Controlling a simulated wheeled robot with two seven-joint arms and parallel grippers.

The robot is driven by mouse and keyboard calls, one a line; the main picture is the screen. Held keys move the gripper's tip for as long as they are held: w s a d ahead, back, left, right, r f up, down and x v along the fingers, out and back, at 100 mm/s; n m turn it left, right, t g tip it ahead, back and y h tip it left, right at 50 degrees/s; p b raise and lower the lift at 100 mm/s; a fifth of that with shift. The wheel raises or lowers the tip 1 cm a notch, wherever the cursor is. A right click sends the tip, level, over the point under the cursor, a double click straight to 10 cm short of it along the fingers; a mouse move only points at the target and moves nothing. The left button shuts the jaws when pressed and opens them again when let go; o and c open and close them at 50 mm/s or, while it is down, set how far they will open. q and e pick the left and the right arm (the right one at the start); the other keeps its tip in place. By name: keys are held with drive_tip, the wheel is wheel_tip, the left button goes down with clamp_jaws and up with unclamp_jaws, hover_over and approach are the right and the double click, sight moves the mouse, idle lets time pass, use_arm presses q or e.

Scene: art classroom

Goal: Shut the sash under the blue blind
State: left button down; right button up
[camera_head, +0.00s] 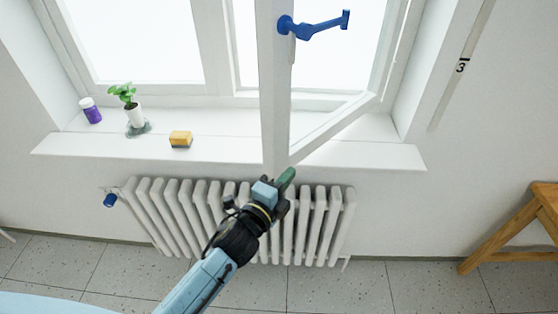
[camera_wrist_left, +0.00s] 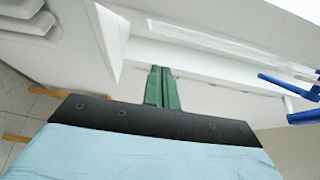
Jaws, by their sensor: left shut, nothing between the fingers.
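The white window sash (camera_head: 275,90) stands swung open into the room, its near edge out past the sill. It has a blue handle (camera_head: 318,25), which also shows at the right in the left wrist view (camera_wrist_left: 290,90). The blue blind is not in view. My left gripper (camera_head: 287,178) is shut and empty, its green fingertips just below the lower corner of the sash. In the left wrist view the green fingers (camera_wrist_left: 162,87) are together, in front of the white sill and frame. I cannot tell whether they touch the sash. My right gripper is not in view.
On the white sill (camera_head: 220,152) stand a purple jar (camera_head: 91,110), a potted plant (camera_head: 136,112) and a yellow sponge-like block (camera_head: 181,139), left of the sash. A white radiator (camera_head: 170,212) is below. A wooden stool (camera_head: 510,235) stands at the right.

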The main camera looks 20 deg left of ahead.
sight(278, 163)
use_arm(q)
drive_tip(key=w+a, duration=0.1)
drive_tip(key=w+a+p, duration=0.1)
drive_tip(key=w, duration=0.1)
drive_tip(key=shift+w+a, duration=0.35)
drive_tip(key=shift+a, duration=0.25)
drive_tip(key=shift+w+a, duration=0.1)
drive_tip(key=shift+a, duration=0.05)
